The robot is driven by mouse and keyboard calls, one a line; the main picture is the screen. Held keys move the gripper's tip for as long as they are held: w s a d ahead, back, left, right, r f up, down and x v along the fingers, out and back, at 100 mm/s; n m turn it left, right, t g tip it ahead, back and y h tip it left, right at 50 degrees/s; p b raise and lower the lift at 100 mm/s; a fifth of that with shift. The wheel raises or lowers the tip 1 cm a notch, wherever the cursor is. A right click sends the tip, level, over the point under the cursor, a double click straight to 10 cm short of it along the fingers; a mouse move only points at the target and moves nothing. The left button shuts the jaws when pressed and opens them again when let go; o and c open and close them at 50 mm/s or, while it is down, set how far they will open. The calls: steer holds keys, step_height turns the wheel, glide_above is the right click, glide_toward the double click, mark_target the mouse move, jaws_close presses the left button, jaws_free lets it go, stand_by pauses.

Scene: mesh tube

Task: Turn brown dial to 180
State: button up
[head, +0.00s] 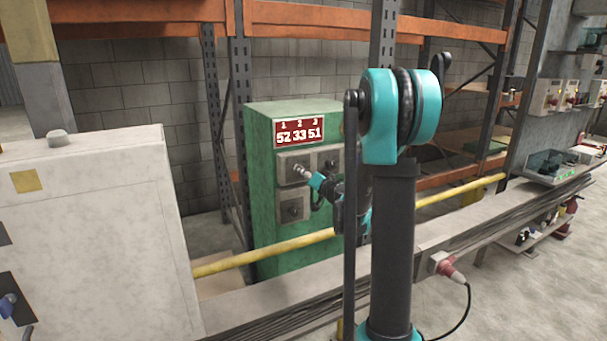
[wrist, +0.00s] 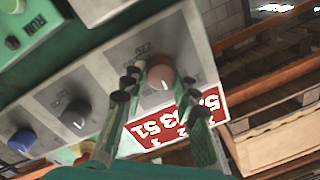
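The brown dial (wrist: 160,76) is a round reddish-brown knob on a grey plate, seen in the wrist view between the two fingers of my gripper (wrist: 158,88). The fingers are apart, one on each side of it, and a gap seems to show on both sides; contact cannot be told. In the head view my gripper (head: 303,172) is at the upper left plate of the green cabinet (head: 262,225), and the brown dial cannot be made out there. The red display (head: 299,133) reads 52, 33, 51 under 1, 2, 3; it also shows in the wrist view (wrist: 150,137), partly behind the fingers.
A black dial (wrist: 75,115) and a blue dial (wrist: 22,142) sit along the same panel. A yellow rail (head: 225,264) and a grey beam (head: 240,310) run in front of the cabinet. A white cabinet (head: 95,220) stands at left, orange racks (head: 150,22) behind.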

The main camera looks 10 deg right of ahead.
jaws_close()
steer(key=shift+f+m+t+h, duration=0.1)
steer(key=shift+m+t+h, duration=0.2)
steer(key=shift+m, duration=4.3)
steer(key=shift+f+m+t+h, duration=0.1)
steer(key=shift+m+t+h, duration=0.15)
steer(key=shift+m, duration=4.35)
steer(key=o, duration=0.8)
jaws_free()
